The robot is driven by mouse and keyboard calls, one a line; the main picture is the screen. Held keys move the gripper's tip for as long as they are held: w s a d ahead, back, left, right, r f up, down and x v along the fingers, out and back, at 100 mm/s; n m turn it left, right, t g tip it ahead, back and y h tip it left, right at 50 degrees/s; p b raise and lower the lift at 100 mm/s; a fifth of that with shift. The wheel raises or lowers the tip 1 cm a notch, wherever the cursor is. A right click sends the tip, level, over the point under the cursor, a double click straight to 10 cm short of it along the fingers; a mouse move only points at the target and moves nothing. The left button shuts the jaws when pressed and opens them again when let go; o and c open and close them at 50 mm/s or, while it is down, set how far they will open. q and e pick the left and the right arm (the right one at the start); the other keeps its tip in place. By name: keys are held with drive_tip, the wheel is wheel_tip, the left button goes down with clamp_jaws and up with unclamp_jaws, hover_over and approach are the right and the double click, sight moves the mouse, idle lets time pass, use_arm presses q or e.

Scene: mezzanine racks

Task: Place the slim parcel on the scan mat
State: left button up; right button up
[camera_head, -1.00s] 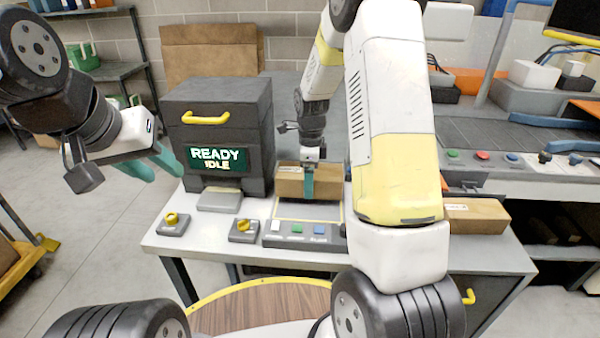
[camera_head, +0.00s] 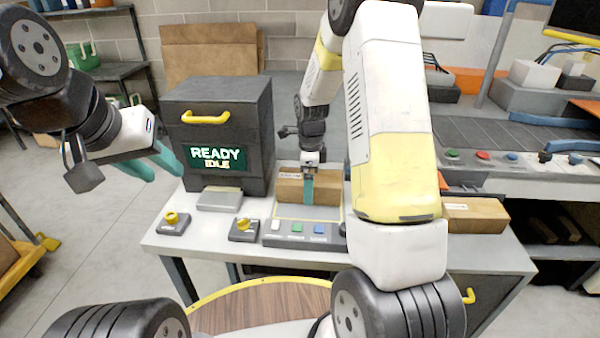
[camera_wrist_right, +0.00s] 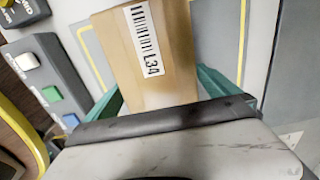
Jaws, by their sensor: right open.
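A brown parcel (camera_head: 325,192) with a white label is at the back of the scan mat (camera_head: 290,212), a grey patch outlined in yellow. My right gripper (camera_head: 308,188) reaches down over it from above. In the right wrist view the parcel (camera_wrist_right: 152,80), labelled L34, lies between the open teal fingers of my right gripper (camera_wrist_right: 175,95). The mat's yellow outline (camera_wrist_right: 92,55) shows on both sides of it. The parcel's underside is hidden. My left gripper (camera_head: 152,166) is empty, left of the dark cabinet, with its teal fingers apart.
The dark cabinet (camera_head: 228,110) with a READY IDLE display stands left of the mat. A button strip (camera_head: 300,241) and yellow-knob switches (camera_head: 172,222) are in front. Another brown carton (camera_head: 478,215) lies at the table's right, partly behind my right arm.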

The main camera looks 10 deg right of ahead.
wheel_tip(320, 180, up, 11)
drive_tip(key=shift+r, duration=0.2)
drive_tip(key=s+r+n+t, duration=0.2)
drive_tip(key=s+r+n, duration=0.3)
drive_tip(key=s+n, duration=0.2)
drive_tip(key=s+a+r+n+t+y, duration=0.1)
drive_tip(key=s+r+n+t, duration=0.1)
drive_tip(key=s+r+n, duration=0.3)
drive_tip(key=s+a+r+n+t+y, duration=0.1)
drive_tip(key=s+r+n+t, duration=0.1)
drive_tip(key=s+r+n, duration=0.3)
drive_tip(key=s+n, duration=0.4)
drive_tip(key=s, duration=0.3)
drive_tip(key=shift+s+a+n, duration=0.15)
drive_tip(key=shift+n, duration=0.25)
